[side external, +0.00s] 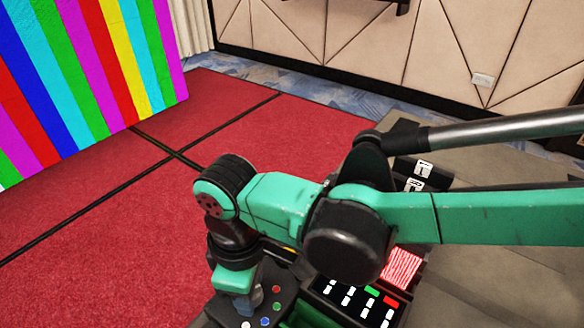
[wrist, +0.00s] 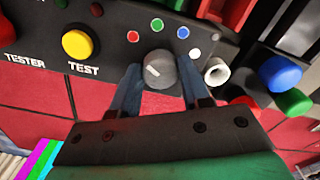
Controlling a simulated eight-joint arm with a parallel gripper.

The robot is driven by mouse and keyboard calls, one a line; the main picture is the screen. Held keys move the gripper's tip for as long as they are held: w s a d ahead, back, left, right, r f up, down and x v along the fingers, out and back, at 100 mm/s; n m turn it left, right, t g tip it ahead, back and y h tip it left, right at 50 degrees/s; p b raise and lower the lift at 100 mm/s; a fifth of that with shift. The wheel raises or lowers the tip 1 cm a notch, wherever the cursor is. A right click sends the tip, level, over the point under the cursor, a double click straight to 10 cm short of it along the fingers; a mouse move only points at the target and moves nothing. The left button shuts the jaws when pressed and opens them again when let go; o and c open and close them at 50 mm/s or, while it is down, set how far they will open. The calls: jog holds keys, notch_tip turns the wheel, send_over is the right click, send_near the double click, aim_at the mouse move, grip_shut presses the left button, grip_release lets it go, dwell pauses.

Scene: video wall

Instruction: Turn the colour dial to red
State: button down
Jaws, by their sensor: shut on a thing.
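The colour dial (wrist: 160,70) is a grey round knob on a black panel (wrist: 112,28), with a short white mark on its left side. Around it in the wrist view are a red dot (wrist: 133,37) at upper left, a green dot (wrist: 157,25) above, a blue dot (wrist: 183,32) at upper right and a white dot (wrist: 195,53) at right. The mark points left, somewhat below the red dot. My gripper (wrist: 162,80) is shut on the dial, one finger on each side. In the side view my gripper (side external: 246,299) is down at the panel and mostly hides the dial.
A yellow TEST button (wrist: 77,44) lies left of the dial. A white hollow cylinder (wrist: 217,71), a blue button (wrist: 280,73) and a green button (wrist: 293,101) are at right. A striped colour video wall (side external: 90,75) stands at the back left on red carpet (side external: 120,210).

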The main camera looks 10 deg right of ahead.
jog(key=shift+c, duration=2.1)
grip_release()
jog(key=shift+r, duration=2.85)
